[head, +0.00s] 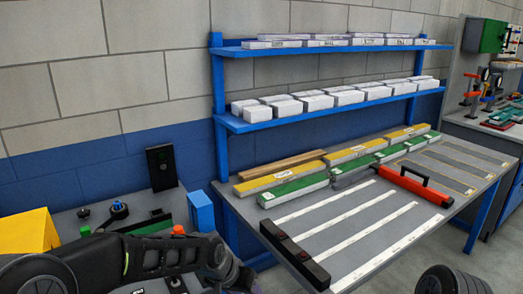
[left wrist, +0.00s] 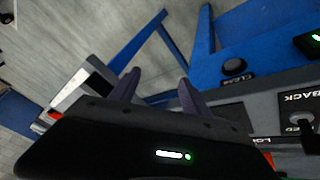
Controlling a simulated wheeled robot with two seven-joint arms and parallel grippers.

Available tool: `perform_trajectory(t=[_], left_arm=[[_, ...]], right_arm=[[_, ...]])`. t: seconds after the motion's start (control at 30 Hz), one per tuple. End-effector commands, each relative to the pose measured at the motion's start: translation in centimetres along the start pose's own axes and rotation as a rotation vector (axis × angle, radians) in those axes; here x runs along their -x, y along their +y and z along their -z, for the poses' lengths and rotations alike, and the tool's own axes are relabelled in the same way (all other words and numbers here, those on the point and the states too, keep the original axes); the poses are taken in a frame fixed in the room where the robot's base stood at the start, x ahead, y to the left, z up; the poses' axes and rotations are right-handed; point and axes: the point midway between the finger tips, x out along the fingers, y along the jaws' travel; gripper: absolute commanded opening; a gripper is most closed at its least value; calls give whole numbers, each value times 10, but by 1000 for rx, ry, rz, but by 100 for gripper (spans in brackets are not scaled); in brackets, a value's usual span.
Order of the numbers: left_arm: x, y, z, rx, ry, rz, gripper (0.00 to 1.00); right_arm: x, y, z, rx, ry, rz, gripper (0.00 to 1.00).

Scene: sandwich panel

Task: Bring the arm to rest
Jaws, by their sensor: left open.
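My left arm (head: 150,262) lies across the bottom left of the head view, in front of a grey bench with controls. Its fingertips cannot be made out there. In the left wrist view my left gripper (left wrist: 157,85) shows two dark fingers standing apart with nothing between them. The fingers are in front of a blue frame and the floor, with a control panel (left wrist: 278,95) to their right. My right gripper is not in view.
Blue shelves (head: 330,110) with white boxes rise behind. A yellow block (head: 30,232) and blue box (head: 201,211) are close to the arm.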

Motion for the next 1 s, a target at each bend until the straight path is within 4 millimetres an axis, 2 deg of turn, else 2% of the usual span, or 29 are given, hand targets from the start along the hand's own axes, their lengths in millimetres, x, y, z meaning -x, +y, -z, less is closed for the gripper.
perform_trajectory(t=[0.03, 0.07, 0.1, 0.17, 0.2, 0.27, 0.3, 0.4, 0.5, 0.6, 0.67, 1.0], left_arm=[[-29, 1, -24, 22, 0, -24, 55], [-45, 2, -37, 37, 9, -38, 55], [-68, 2, -61, 67, 18, -55, 55], [-98, 0, -102, 122, 23, -71, 55], [-113, -2, -132, 161, 20, -75, 55], [-130, -4, -178, 222, 2, -75, 55], [-137, -5, -208, 260, -17, -72, 55], [-145, -3, -277, 345, -86, -65, 55], [-144, 3, -328, 403, -173, -67, 55], [-144, 8, -360, 442, -237, -74, 55], [-145, 7, -370, 466, -257, -75, 55], [-146, 4, -370, 479, -258, -72, 55]], right_arm=[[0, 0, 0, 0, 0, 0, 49], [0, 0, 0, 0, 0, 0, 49], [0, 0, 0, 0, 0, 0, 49], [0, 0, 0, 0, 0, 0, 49], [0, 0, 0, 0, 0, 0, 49], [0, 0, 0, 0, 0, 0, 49], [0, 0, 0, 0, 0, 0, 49], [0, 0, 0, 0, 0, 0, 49], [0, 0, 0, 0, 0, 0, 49], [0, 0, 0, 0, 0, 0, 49], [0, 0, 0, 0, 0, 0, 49], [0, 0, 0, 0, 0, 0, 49]])
